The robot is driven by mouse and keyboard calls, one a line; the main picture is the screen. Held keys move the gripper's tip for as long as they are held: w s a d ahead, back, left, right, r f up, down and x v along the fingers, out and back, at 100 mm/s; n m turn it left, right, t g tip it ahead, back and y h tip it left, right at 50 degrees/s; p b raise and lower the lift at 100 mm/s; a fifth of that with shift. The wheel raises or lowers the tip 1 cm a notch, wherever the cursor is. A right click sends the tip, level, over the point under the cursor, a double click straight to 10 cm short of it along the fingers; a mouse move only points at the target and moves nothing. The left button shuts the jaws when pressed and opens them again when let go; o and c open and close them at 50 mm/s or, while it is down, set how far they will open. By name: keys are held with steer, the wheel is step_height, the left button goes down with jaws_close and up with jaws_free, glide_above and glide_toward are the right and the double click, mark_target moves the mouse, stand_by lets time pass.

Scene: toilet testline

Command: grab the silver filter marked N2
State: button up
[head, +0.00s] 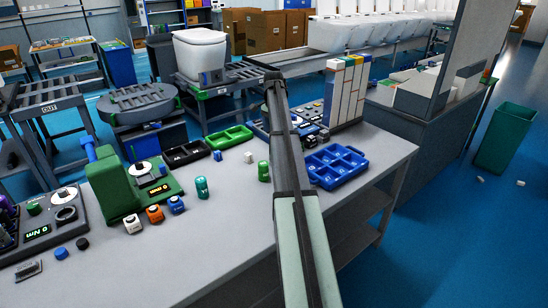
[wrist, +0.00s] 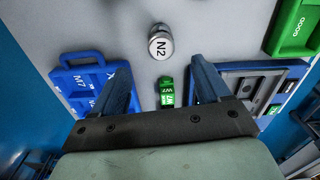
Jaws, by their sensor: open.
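The silver filter marked N2 (wrist: 160,42) stands on the grey bench, near the top middle of the wrist view. It lies beyond my fingertips and is not touched. My gripper (wrist: 162,74) is open, its two blue fingers spread wide with nothing held. A green filter (wrist: 167,93) shows in the gap between the fingers, lower in the picture than N2. In the head view a small pale piece (head: 248,157) beside a green filter (head: 264,171) may be N2; its mark is too small to read. My arm crosses the head view and my fingers cannot be made out there.
A blue tray (wrist: 66,104) lies left of my fingers, and a blue-edged grey fixture (wrist: 284,72) lies right. A green tray marked GOOD (wrist: 296,28) is at the upper right. Bare bench surrounds N2. Several small coloured pieces and a green device (head: 122,190) stand farther left on the bench.

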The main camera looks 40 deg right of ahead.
step_height(320, 180, down, 8)
steer(key=shift+d+f, duration=0.15)
steer(key=shift+f, duration=2.5)
steer(key=shift+c, duration=0.3)
steer(key=c, duration=1.1)
